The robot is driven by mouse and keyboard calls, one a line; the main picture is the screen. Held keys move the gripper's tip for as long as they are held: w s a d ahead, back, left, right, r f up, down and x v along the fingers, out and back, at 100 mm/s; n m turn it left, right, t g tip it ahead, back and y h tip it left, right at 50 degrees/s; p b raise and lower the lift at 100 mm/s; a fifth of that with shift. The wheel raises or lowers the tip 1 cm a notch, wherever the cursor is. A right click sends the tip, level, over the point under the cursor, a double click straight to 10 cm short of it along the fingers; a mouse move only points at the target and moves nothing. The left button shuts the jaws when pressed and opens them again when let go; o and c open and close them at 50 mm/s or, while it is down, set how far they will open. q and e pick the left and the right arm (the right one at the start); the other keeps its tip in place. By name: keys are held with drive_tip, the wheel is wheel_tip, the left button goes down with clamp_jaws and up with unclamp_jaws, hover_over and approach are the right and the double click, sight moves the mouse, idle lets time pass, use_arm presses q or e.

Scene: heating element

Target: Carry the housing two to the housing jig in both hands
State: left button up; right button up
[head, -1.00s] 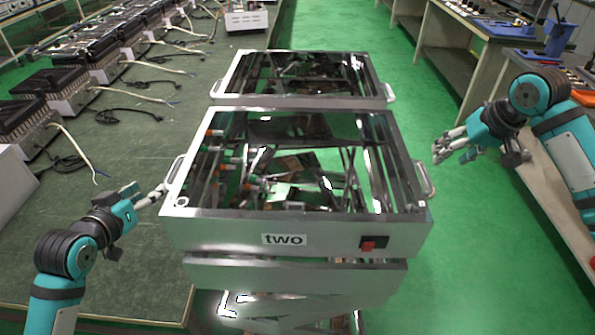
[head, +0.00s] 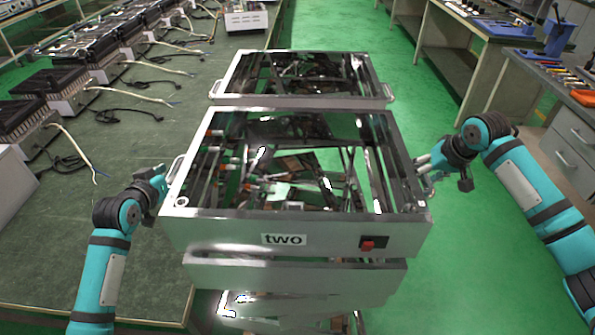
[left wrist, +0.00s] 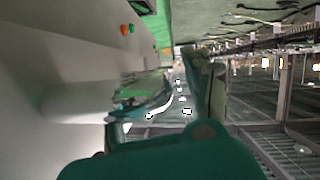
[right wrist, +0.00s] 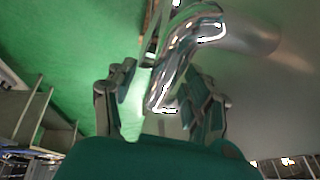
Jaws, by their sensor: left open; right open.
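Housing two (head: 335,232) is a shiny open-topped metal box with a "two" label and a red switch on its front. It sits level on top of similar boxes. A curved handle stands out on each side. My left gripper (head: 164,182) is open at the left handle (head: 174,172); the left wrist view is too cramped to tell whether they touch. My right gripper (head: 424,166) is open at the right handle (head: 427,180). In the right wrist view the chrome handle (right wrist: 183,58) runs between the spread fingers. I cannot make out the housing jig.
Another metal housing (head: 300,101) stands right behind. A green-topped bench (head: 125,160) with several black-and-white units and cables runs along the left. Benches with tools (head: 480,28) stand at the right. Green floor (head: 405,95) is clear between.

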use_arm(q)
clamp_jaws()
use_arm(e)
clamp_jaws()
use_arm(q)
drive_tip(key=shift+r, duration=0.3)
use_arm(e)
drive_tip(key=shift+w+r, duration=0.1)
drive_tip(key=shift+r, duration=0.15)
use_arm(q)
drive_tip(key=shift+w, duration=0.15)
use_arm(e)
drive_tip(key=shift+w, duration=0.15)
use_arm(q)
drive_tip(key=shift+r, duration=0.1)
use_arm(e)
drive_tip(key=shift+r, duration=0.1)
